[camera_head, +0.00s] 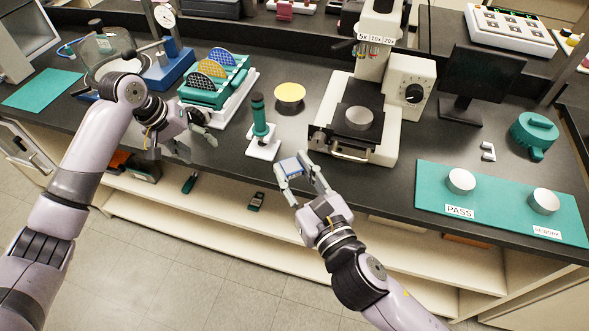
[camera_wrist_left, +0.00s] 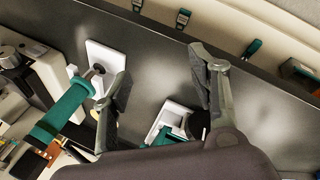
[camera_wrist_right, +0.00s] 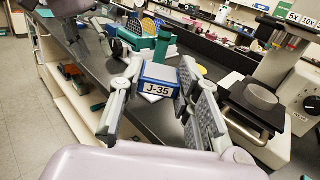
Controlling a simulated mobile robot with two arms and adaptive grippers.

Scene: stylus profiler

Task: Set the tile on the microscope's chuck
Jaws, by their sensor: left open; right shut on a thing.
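The tile is a small blue block with a white label reading J-35 (camera_wrist_right: 158,82). It also shows in the head view (camera_head: 290,167).
A teal-handled tool (camera_head: 261,128) stands on a white base close to the tile. A rack of round wafers (camera_head: 215,80) and a yellow disc (camera_head: 290,92) lie behind. A teal mat (camera_head: 500,207) with PASS and REWORK labels carries two discs at right.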

